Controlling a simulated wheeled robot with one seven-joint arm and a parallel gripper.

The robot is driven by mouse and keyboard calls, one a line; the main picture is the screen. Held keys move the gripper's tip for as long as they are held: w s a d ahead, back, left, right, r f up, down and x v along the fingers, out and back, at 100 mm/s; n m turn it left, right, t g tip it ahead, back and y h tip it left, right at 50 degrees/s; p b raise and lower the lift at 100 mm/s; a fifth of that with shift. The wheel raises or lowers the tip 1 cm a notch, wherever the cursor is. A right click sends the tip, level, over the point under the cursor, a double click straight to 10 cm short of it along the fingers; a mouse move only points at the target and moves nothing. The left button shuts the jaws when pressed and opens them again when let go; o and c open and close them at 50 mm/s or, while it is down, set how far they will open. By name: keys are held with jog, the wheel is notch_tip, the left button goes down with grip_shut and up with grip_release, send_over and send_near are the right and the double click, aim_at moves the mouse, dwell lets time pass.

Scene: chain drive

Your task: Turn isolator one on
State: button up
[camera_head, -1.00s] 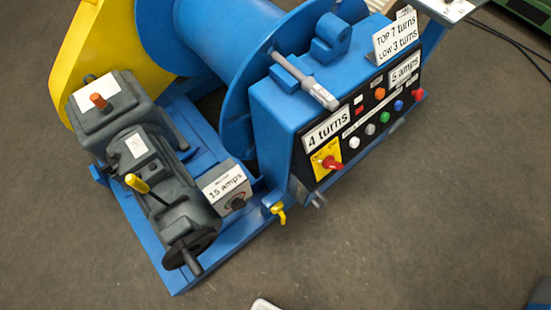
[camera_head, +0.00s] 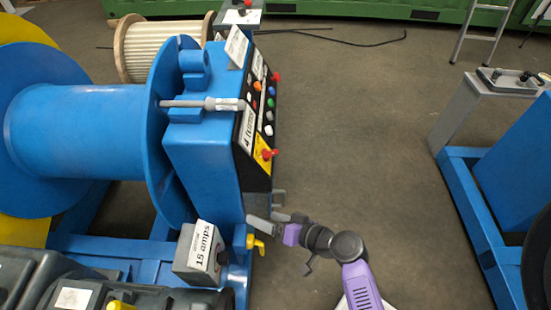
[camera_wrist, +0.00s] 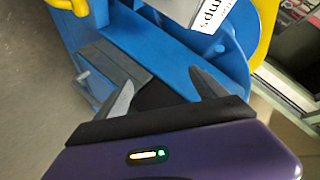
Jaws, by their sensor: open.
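A red rotary handle (camera_head: 268,154) on a yellow plate (camera_head: 260,147) sits low on the black control panel of the blue machine. From this angle I cannot read its position, and no label reading "isolator one" is legible. My gripper (camera_head: 269,220) is open and empty, below the red handle and apart from it, close to the yellow tap (camera_head: 256,245). In the wrist view, my gripper's two grey fingers (camera_wrist: 160,82) are spread in front of the blue frame. The red handle does not show there.
A grey box labelled "15 amps" (camera_head: 200,254) stands left of the yellow tap; its label (camera_wrist: 212,14) shows in the wrist view. A grey bar handle (camera_head: 205,103) juts over the blue housing. Open floor (camera_head: 350,130) lies right of the panel, before another blue frame (camera_head: 462,205).

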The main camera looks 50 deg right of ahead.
jog(key=w+d+r+t+y+b, duration=0.1)
jog(key=w+d+r+t, duration=0.15)
jog(key=d, duration=0.55)
jog(key=n+t+y+b, duration=0.1)
jog(key=n+t+y, duration=0.1)
jog(key=n, duration=0.1)
send_near(275, 152)
jog(key=w, duration=0.1)
jog(key=x, duration=0.8)
jog(key=shift+a, duration=0.15)
jog(key=shift+c, duration=0.2)
jog(key=shift+s, duration=0.1)
jog(key=c, duration=1.3)
jog(key=shift+r, duration=0.1)
